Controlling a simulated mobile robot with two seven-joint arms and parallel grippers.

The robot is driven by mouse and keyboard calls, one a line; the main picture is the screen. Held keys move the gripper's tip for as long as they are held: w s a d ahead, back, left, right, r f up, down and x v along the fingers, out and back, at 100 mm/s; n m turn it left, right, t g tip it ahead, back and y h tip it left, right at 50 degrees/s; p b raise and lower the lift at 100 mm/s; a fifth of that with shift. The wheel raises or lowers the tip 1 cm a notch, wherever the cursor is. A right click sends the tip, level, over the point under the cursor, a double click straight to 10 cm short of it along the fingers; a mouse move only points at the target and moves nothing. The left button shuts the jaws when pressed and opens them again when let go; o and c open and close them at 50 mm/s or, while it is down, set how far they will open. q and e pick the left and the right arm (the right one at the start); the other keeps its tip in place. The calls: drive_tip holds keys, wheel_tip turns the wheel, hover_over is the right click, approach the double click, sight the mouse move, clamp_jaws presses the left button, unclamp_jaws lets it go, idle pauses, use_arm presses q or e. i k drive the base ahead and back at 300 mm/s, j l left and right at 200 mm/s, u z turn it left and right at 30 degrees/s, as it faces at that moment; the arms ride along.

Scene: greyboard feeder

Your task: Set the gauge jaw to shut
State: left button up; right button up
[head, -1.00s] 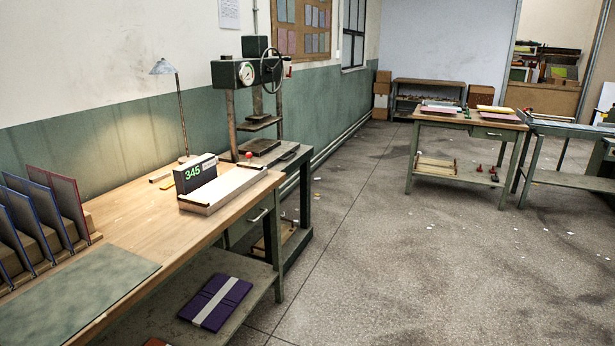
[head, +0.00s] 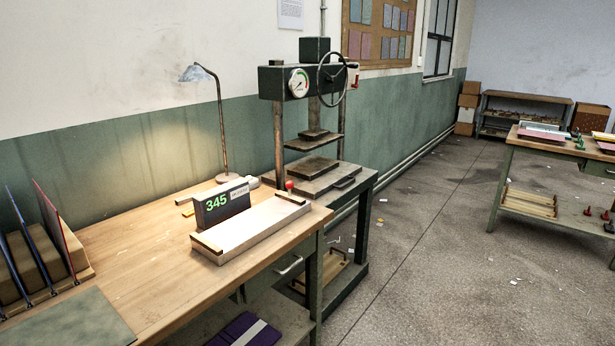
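The gauge (head: 250,228) lies on the wooden workbench, a long pale bed with a dark wooden block at each end. Its dark display box (head: 221,203) stands at the back left and reads 345 in green. A small red knob (head: 289,185) sits at the far right end by the far block (head: 293,197), which looks like the jaw. The near block (head: 207,243) is at the other end, so a long bare stretch of bed lies between them. Neither of my grippers is in the head view.
A bench lamp (head: 221,130) and a green press with a handwheel (head: 331,77) stand behind the gauge. Upright boards in a rack (head: 40,250) and a green mat (head: 70,320) are at left. Open floor (head: 440,260) lies to the right, before another table (head: 553,152).

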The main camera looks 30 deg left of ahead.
sight(288, 197)
drive_tip(key=i+l+u, duration=0.1)
drive_tip(key=i+u, duration=0.2)
drive_tip(key=i, duration=0.2)
drive_tip(key=i+l+u, duration=0.15)
drive_tip(key=i+u, duration=0.15)
drive_tip(key=i, duration=0.15)
drive_tip(key=i+l+u, duration=0.15)
drive_tip(key=u, duration=0.25)
drive_tip(key=i+l+u, duration=0.25)
drive_tip(key=u, duration=0.2)
drive_tip(key=i+l+u, duration=0.25)
drive_tip(key=u, duration=0.15)
drive_tip(key=i+l+u, duration=0.1)
drive_tip(key=l+u, duration=0.35)
